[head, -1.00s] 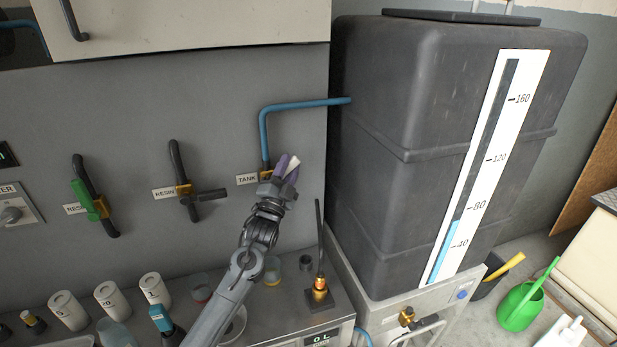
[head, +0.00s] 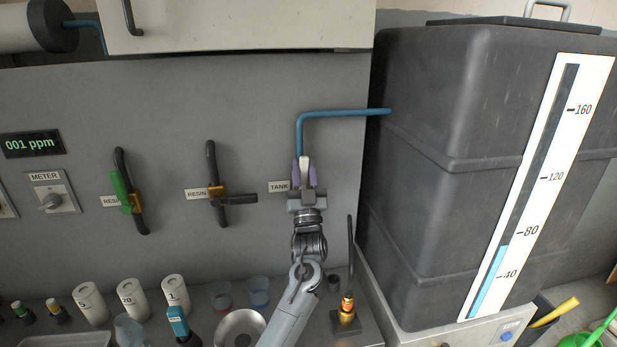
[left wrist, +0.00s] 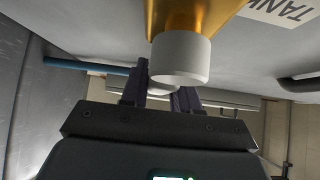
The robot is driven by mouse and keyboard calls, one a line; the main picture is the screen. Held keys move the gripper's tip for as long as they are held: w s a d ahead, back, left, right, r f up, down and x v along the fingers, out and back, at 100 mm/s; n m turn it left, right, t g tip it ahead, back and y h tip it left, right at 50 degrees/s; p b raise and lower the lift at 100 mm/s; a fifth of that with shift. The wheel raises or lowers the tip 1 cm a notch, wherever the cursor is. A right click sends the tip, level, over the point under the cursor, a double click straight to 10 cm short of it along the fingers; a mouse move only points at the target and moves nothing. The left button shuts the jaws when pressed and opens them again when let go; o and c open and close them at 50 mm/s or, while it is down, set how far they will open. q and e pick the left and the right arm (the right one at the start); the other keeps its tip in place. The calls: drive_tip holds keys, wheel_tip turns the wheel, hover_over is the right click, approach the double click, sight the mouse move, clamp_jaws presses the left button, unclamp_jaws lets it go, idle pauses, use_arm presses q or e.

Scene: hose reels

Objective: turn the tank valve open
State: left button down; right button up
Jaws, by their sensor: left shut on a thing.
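The tank valve is on the grey panel beside the TANK label (head: 279,186), below the blue pipe (head: 300,130). Its brass body (left wrist: 195,15) and white handle (left wrist: 180,58) show in the left wrist view. My left gripper (head: 303,172), with purple fingers, is shut on the white handle, which points up, roughly in line with the pipe. The fingers (left wrist: 160,97) also show in the left wrist view, partly behind the handle. In the head view the gripper hides the brass body. My right gripper is not in view.
Two resin valves, one with a green handle (head: 122,188) and one with a dark handle (head: 212,165), are to the left. The large dark tank (head: 430,200) stands close on the right. Bottles, cups and a brass fitting (head: 347,306) crowd the bench below.

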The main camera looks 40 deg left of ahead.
use_arm(q)
drive_tip(key=shift+s+a+n+g+y, duration=0.1)
drive_tip(key=shift+n+g+y, duration=0.25)
drive_tip(key=shift+n, duration=0.2)
drive_tip(key=shift+s+a+n+g+y, duration=0.1)
drive_tip(key=shift+n+g+y, duration=0.2)
drive_tip(key=shift+n, duration=0.25)
drive_tip(key=c, duration=0.9)
unclamp_jaws()
drive_tip(key=shift+d, duration=0.1)
drive_tip(key=p+v, duration=0.1)
drive_tip(key=v, duration=0.9)
drive_tip(key=shift+s+d+f, duration=0.1)
drive_tip(key=shift+s+f, duration=0.05)
drive_tip(key=shift+f, duration=0.15)
